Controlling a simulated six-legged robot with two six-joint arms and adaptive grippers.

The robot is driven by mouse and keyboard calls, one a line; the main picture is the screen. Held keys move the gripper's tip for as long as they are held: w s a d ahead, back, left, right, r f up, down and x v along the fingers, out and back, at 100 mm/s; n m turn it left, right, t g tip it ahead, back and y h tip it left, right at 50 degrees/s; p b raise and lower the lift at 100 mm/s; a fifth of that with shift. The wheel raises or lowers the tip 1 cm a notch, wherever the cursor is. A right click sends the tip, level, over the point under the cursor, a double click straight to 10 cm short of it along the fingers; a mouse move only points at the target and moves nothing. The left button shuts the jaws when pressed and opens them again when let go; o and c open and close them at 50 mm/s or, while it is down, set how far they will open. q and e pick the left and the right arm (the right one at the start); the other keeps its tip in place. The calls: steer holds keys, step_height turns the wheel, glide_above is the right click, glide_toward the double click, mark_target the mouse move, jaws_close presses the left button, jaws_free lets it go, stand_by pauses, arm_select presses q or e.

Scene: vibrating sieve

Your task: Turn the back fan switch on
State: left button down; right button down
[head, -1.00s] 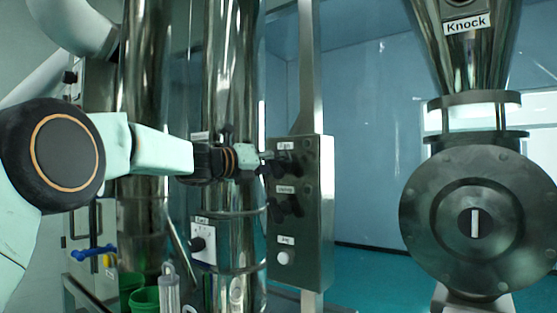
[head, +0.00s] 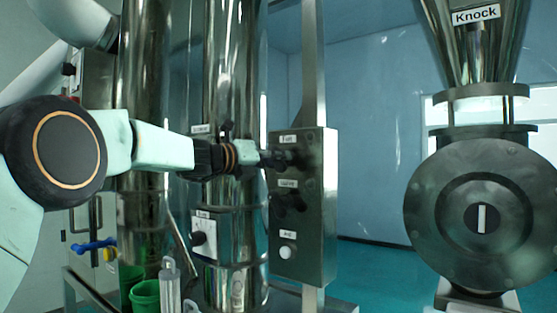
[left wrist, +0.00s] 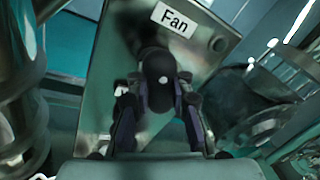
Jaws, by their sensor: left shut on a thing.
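The fan switch (left wrist: 160,68) is a dark knob below a white "Fan" label (left wrist: 174,18) on a grey metal control box. In the left wrist view my left gripper (left wrist: 158,100) has its fingers on both sides of the knob and is shut on it. In the head view my left gripper (head: 275,158) reaches in from the left to the top knob of the control box (head: 318,210); the gripper partly hides that knob. My right gripper is in neither view.
Lower on the box are a second dark knob (head: 288,202) and a white button (head: 286,252). Shiny steel columns (head: 228,80) stand left of the box. A hopper marked "Knock" (head: 474,40) with a round dark housing (head: 482,218) stands at the right. Green buckets (head: 146,294) are below.

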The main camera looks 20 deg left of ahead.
arm_select(q)
steer(key=shift+f, duration=0.1)
steer(key=shift+m+p, duration=0.6)
steer(key=shift+m, duration=0.4)
steer(key=m+g+p, duration=0.1)
steer(key=m, duration=0.2)
steer(key=shift+y, duration=0.3)
steer(key=m+y, duration=0.1)
steer(key=m, duration=0.1)
steer(key=shift+m, duration=0.3)
steer(key=shift+m+y, duration=0.4)
steer(key=shift+m, duration=1.1)
steer(key=c, duration=1.2)
jaws_free()
steer(key=shift+s, duration=0.1)
